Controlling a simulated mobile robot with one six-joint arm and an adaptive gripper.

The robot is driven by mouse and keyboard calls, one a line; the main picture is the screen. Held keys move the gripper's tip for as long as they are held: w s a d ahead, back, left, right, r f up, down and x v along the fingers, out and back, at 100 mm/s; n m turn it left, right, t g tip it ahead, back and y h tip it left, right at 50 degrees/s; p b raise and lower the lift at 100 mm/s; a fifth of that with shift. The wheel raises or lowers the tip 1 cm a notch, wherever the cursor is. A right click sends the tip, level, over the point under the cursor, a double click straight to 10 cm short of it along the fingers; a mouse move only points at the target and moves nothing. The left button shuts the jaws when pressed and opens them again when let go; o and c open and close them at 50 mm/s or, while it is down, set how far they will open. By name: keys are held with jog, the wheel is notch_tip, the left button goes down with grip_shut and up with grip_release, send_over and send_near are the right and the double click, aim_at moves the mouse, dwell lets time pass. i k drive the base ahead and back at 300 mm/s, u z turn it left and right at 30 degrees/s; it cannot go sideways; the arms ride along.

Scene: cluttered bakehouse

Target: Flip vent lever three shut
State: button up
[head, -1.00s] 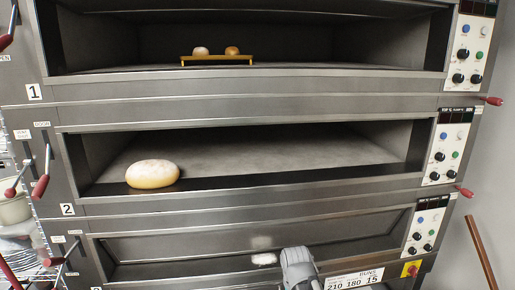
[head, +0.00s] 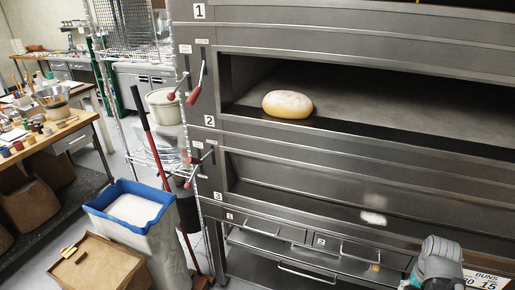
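The deck marked 3 of the oven (head: 300,180) has two small levers on its left post in the head view. One lever with a red knob (head: 193,160) points left. The other (head: 188,184) hangs lower and angles down to the left, and appears to be the vent lever three. The labels above them are too small to read. A grey rounded part of my arm (head: 440,262) shows at the bottom right, far from these levers. My gripper's fingers do not show.
Deck two (head: 370,95) stands open with a round loaf (head: 287,104) near its front edge. A blue-rimmed bin (head: 108,197), a red-handled pole (head: 165,180) and a cardboard box (head: 105,268) stand on the floor left of the oven, close to the levers. A cluttered bench (head: 50,133) is farther left.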

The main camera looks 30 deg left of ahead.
aim_at(188, 186)
jog(key=u, duration=1.55)
jog(key=k, duration=0.9)
jog(key=u, duration=0.25)
jog(key=i, duration=0.8)
jog(key=u, duration=0.05)
